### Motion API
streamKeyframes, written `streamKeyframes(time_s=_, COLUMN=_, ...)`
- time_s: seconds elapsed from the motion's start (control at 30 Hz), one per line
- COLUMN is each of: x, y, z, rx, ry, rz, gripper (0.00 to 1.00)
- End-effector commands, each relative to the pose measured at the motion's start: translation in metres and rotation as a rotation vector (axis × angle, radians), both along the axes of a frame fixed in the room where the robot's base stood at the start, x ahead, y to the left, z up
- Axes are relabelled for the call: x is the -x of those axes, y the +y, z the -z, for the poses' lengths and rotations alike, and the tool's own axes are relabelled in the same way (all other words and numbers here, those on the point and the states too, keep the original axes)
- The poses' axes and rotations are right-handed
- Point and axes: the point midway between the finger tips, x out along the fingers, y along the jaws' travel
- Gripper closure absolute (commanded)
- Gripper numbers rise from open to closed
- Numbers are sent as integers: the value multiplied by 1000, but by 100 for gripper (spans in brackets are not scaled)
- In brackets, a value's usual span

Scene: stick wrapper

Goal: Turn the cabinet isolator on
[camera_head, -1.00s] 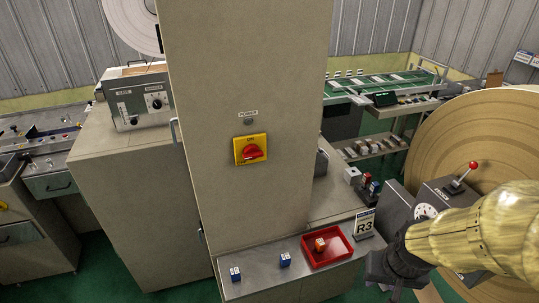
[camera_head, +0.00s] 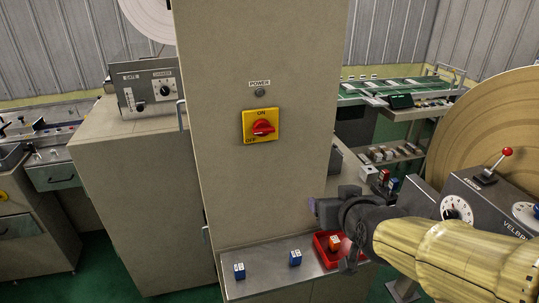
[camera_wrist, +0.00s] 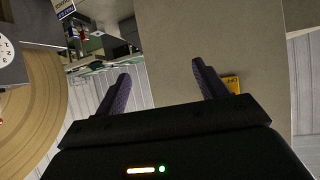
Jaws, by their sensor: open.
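The isolator is a yellow square plate (camera_head: 250,116) with a red rotary handle (camera_head: 263,128) on the front of the tall beige cabinet (camera_head: 285,190). ON is printed at its top and OFF at its lower left; the handle lies roughly horizontal. My gripper (camera_head: 314,206) is to the right of and below the isolator, apart from it. It is open and empty. In the wrist view my gripper (camera_wrist: 160,73) has its fingers spread, and the yellow plate (camera_wrist: 233,84) shows upside down beside the right finger, partly hidden.
A dark lamp (camera_head: 260,93) sits under a POWER label. A shelf (camera_head: 268,282) below holds two blue blocks and a red tray (camera_head: 322,258), partly hidden by my arm. A dark control box with a red-knobbed lever (camera_head: 506,152) stands at right. The space before the isolator is clear.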

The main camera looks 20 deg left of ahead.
Motion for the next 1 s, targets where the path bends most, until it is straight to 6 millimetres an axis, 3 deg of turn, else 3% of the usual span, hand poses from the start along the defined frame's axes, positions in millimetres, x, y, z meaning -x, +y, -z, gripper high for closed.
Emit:
streamKeyframes(time_s=0.03, x=2, y=18, z=3, rx=-28, ry=-75, rz=-37, gripper=28)
streamKeyframes(time_s=0.1, x=6, y=39, z=-12, rx=-73, ry=-179, rz=-78, gripper=28)
streamKeyframes(time_s=0.3, x=29, y=80, z=-55, rx=-195, ry=-418, rz=-157, gripper=28)
streamKeyframes(time_s=0.5, x=40, y=89, z=-77, rx=-240, ry=-493, rz=-176, gripper=28)
streamKeyframes(time_s=1.0, x=28, y=96, z=-74, rx=-238, ry=-490, rz=-175, gripper=28)
